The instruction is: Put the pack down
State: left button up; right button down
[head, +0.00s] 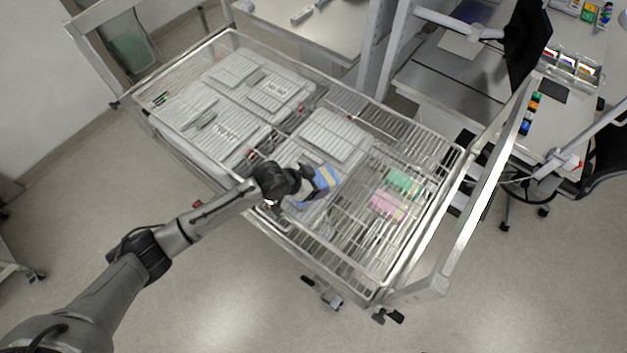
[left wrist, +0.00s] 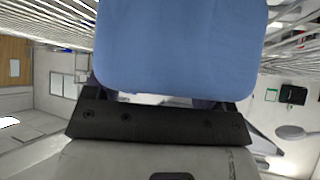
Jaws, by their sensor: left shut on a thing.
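My left gripper (head: 303,187) is over the middle of the wire rack, shut on a pack. The pack (head: 326,178) is blue with a pale yellow band. In the left wrist view the pack's plain blue face (left wrist: 180,50) fills the upper middle and hides the fingertips. I cannot tell whether the pack touches the rack or the grey case under it. A green pack (head: 405,183) and a pink pack (head: 387,205) lie side by side on the wire rack (head: 350,252), right of the gripper. My right gripper is not in view.
Several grey ribbed cases (head: 222,128) cover the left part of the rack; another case (head: 333,136) lies just behind the held pack. Bare wire shows around the green and pink packs. A raised metal frame (head: 470,215) stands along the rack's right end.

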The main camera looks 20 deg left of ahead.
pick_arm(q)
jog(key=o, duration=1)
jog(key=shift+f, duration=0.1)
jog(key=shift+o, duration=0.2)
jog(key=shift+r, duration=0.2)
jog(key=b+v, duration=0.1)
jog(key=v, duration=1.1)
jog(key=s+d+f+n+y, duration=0.1)
jog(key=s+d+f, duration=0.15)
jog(key=s, duration=0.25)
jog(key=s+d+f, duration=0.2)
jog(key=s+f, duration=0.1)
jog(key=s, duration=0.2)
jog(key=s+a+f+n+g+y, duration=0.1)
jog(key=s+a+f+n+y, duration=0.1)
jog(key=s, duration=0.6)
jog(key=s+a+f+n+g+y, duration=0.2)
jog(key=s+a, duration=0.1)
jog(key=s, duration=0.6)
jog(key=shift+s+n, duration=0.2)
jog(key=shift+n, duration=0.2)
jog(key=shift+a, duration=0.1)
